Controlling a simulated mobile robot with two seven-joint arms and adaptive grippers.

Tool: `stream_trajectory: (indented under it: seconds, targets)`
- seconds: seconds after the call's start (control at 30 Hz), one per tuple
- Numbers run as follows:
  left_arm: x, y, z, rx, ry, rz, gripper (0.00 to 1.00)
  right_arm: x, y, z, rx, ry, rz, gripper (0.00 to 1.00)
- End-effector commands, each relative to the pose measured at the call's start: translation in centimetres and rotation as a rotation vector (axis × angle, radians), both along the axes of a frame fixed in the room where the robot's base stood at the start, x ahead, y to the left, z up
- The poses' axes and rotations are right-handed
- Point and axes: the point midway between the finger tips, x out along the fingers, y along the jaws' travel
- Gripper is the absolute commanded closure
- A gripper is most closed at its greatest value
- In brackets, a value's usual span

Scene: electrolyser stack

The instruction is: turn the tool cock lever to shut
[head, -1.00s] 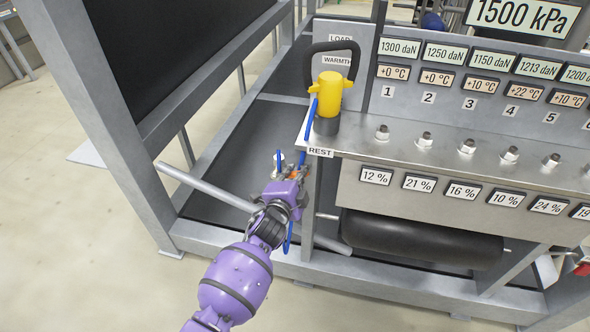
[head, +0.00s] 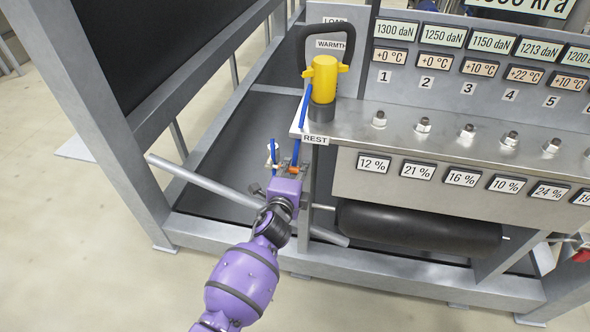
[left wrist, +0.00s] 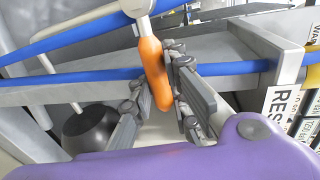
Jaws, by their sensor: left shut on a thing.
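The cock lever has an orange handle (left wrist: 154,72) on a pale metal stem, seen in the left wrist view. It also shows as a small orange spot (head: 293,169) in the head view, below the REST label. My left gripper (head: 287,167) is shut on the orange handle, with its grey fingers on either side of it in the left wrist view (left wrist: 158,98). The cock body is mostly hidden by my gripper in the head view. A blue hose (left wrist: 60,82) runs behind the handle. The yellow tool (head: 321,80) stands upright on the REST end of the bench. My right gripper is not in view.
The steel bench (head: 360,137) with several nuts lies to the right of the tool. A black cylinder (head: 420,229) lies below it. A grey bar (head: 200,186) slants behind my arm, and a frame post (head: 115,130) stands at left.

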Motion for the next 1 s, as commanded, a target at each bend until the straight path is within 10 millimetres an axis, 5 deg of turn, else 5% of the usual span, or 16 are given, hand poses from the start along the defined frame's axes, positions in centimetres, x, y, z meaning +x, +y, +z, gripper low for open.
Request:
stream_trajectory:
  seconds: [0.13, 0.17, 0.3, 0.7, 1.0]
  targets:
    - [-0.2, 0.3, -0.6, 0.010, 0.007, 0.003, 1.00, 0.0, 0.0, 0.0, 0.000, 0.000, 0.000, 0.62]
    - [-0.2, 0.3, -0.6, 0.010, 0.007, 0.003, 0.84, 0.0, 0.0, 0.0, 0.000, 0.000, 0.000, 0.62]
    - [-0.1, 0.3, -0.5, 0.008, 0.007, 0.003, 0.66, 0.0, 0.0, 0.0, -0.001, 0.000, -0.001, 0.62]
    - [-0.6, 0.3, -0.2, 0.003, 0.002, 0.002, 0.65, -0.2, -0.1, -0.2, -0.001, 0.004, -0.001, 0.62]
    - [-5.6, 1.8, 0.8, 0.004, 0.004, 0.002, 0.65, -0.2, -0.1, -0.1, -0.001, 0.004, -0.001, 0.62]
